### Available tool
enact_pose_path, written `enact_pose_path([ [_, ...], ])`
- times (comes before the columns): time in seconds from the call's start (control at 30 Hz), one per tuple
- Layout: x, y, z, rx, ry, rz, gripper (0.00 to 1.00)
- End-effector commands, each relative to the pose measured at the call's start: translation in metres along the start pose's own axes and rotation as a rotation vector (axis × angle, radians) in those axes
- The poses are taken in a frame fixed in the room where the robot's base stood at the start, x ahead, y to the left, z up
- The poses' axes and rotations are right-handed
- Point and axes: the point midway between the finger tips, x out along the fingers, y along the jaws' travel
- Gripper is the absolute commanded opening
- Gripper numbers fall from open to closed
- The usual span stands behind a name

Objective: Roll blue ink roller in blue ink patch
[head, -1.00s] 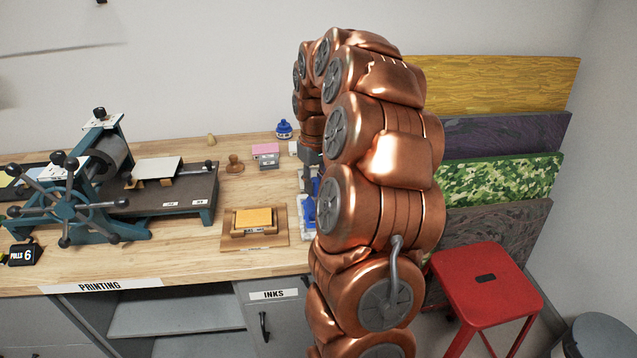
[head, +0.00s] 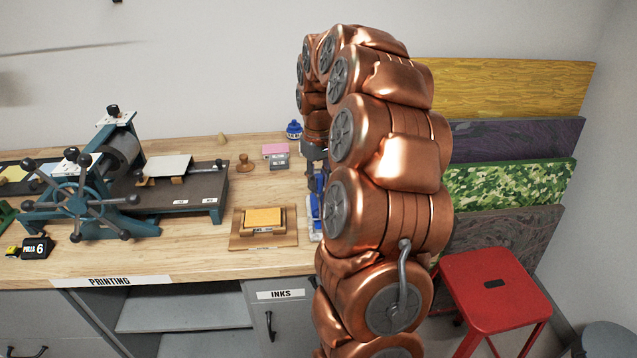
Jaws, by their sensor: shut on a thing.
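My gripper (head: 315,152) shows only in part under the far end of my copper-coloured arm, over the right part of the worktop. It is shut on the blue ink roller (head: 319,182), whose blue part shows just below it. Blue also shows lower down, on a pale slab (head: 313,228) at the arm's left edge. I cannot tell whether this is the blue ink patch or part of the roller. My arm hides most of the slab, so contact between roller and ink is not clear.
A wooden board with a yellow block (head: 263,218) lies left of the slab. A wooden stamp (head: 245,162), pink and grey blocks (head: 276,152) and a blue bottle (head: 294,130) stand behind. A printing press (head: 120,180) fills the left. A red stool (head: 495,285) stands right.

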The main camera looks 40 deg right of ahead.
Motion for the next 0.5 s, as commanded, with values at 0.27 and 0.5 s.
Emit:
enact_pose_path([
  [0.27,-0.019,0.000,-0.001,-0.001,0.003,0.001,0.00],
  [0.5,-0.035,0.000,0.000,-0.001,0.002,0.001,0.00],
])
